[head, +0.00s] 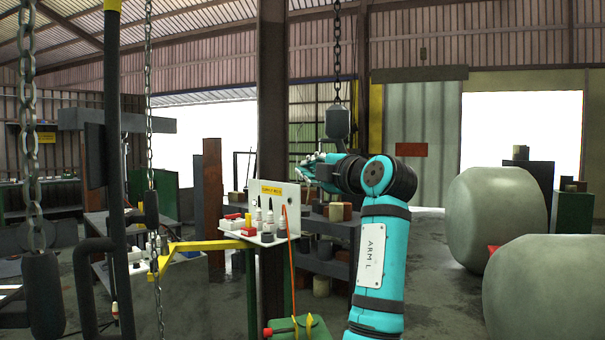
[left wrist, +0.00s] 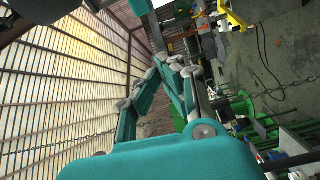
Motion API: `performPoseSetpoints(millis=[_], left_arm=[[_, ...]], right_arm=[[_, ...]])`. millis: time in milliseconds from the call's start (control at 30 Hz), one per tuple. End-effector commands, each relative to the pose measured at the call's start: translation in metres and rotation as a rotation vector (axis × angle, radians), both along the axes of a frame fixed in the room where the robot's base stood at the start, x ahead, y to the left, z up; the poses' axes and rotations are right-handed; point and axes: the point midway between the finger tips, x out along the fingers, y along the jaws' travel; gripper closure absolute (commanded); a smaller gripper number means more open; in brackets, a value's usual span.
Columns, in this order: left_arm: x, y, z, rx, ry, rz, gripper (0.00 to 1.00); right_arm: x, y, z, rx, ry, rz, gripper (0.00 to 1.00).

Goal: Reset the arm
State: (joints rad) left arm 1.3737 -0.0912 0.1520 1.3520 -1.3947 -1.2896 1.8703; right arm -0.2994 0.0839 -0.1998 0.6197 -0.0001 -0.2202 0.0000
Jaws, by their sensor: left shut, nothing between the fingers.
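My left arm, marked ARM L (head: 370,262), rises from the bottom of the head view and bends left at its elbow. My right gripper is in neither view.
A white tray (head: 236,236) with small bottles and red and white parts stands left of the gripper by a brown post (head: 271,80). Chains (head: 149,100) hang at left; large grey tanks (head: 500,218) stand at right.

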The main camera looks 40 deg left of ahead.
Motion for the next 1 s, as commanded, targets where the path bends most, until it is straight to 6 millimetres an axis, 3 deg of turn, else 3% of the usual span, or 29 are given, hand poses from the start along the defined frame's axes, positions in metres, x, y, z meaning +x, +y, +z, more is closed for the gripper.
performPoseSetpoints(millis=[200,667,767,833,967,1000], left_arm=[[-0.001,-0.003,0.001,0.001,0.000,0.000,1.00],[0.003,-0.004,-0.004,0.005,0.014,-0.006,1.00],[0.022,-0.008,-0.024,0.034,0.092,-0.039,1.00],[0.046,-0.013,-0.052,0.070,0.193,-0.084,1.00],[0.098,-0.029,-0.131,0.159,0.438,-0.205,1.00],[0.112,-0.035,-0.158,0.187,0.514,-0.246,1.00]], right_arm=[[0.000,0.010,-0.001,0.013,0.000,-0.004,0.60],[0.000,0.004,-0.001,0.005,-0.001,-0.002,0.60],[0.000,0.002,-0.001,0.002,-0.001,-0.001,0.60],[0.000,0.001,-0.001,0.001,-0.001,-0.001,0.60],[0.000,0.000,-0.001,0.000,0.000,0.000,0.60],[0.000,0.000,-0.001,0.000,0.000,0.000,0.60]])
